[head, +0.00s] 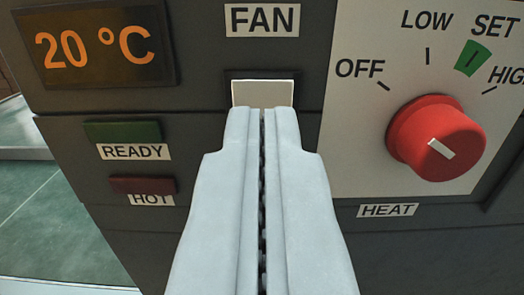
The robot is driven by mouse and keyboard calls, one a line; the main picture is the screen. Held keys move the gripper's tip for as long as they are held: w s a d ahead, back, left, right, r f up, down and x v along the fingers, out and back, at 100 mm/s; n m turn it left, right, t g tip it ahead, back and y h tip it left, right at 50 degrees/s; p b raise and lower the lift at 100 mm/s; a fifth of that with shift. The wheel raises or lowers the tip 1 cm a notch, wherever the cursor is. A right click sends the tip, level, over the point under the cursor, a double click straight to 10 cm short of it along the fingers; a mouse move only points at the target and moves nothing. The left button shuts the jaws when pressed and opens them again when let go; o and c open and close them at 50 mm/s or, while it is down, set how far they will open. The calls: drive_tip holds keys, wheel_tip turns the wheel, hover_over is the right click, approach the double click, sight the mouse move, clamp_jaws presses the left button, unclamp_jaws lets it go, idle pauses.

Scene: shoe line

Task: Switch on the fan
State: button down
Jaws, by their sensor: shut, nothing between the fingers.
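The fan switch (263,93) is a pale rocker in a dark frame, below a white label reading FAN (262,20). My gripper (263,112) is shut and empty, its two pale fingers side by side. The fingertips are at the lower edge of the switch and cover its lower part. I cannot tell whether they touch it. Which way the rocker is tipped is hard to tell.
A display (94,45) reads 20 °C at upper left. READY (123,131) and HOT (143,185) lamps look unlit below it. A red HEAT knob (436,138) stands out close by on the right. Green floor shows at lower left.

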drive_tip(key=s+r, duration=0.2)
drive_tip(key=s, duration=0.8)
drive_tip(key=shift+s, duration=0.35)
drive_tip(key=s+r, duration=0.3)
drive_tip(key=s, duration=0.8)
drive_tip(key=s+r, duration=0.3)
drive_tip(key=s, duration=0.8)
drive_tip(key=s+f+g, duration=0.1)
drive_tip(key=s+f, duration=0.1)
drive_tip(key=s, duration=0.8)
drive_tip(key=s+f, duration=0.2)
drive_tip(key=s, duration=0.8)
drive_tip(key=shift+g, duration=0.4)
drive_tip(key=shift+d, duration=0.1)
